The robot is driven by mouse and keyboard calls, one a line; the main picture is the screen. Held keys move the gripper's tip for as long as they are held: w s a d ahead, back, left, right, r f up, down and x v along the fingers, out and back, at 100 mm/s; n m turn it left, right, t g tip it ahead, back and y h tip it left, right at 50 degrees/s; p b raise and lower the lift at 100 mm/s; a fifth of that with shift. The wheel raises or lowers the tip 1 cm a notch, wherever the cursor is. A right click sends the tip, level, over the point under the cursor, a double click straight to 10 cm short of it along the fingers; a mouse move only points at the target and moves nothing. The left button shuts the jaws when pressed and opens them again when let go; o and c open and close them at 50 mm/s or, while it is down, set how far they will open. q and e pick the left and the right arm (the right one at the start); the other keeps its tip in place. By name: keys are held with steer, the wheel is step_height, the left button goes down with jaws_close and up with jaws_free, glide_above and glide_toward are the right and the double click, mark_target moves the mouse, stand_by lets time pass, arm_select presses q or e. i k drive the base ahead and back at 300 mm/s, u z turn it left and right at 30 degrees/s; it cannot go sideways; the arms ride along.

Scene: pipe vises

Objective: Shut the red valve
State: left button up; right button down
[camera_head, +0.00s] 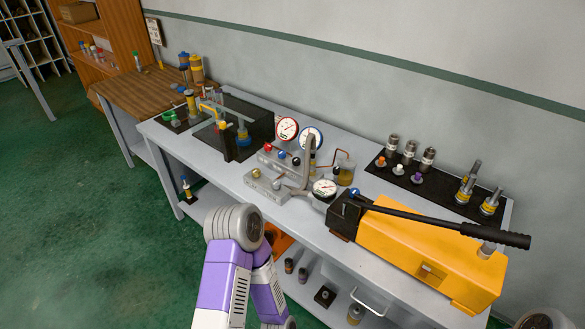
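A small red valve knob (268,147) sits at the left end of a grey valve block (287,160) in the middle of the bench. A dark blue knob (281,154) is beside it on the same block. The red knob is too small to tell how far it is turned. Neither of my grippers is in view. One of my purple and white arms (232,275) bends in front of the bench at the bottom, and its gripper is not visible.
The grey bench (225,190) carries pressure gauges (286,129) behind the block and a yellow pump (430,252) with a long black handle at the right. A black enclosure (244,130) stands to the left. A dark tray (440,187) holds several fittings at the back right.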

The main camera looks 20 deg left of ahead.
mark_target(268, 147)
steer(key=u, duration=2.35)
steer(key=i, duration=2.05)
steer(key=z, duration=2.7)
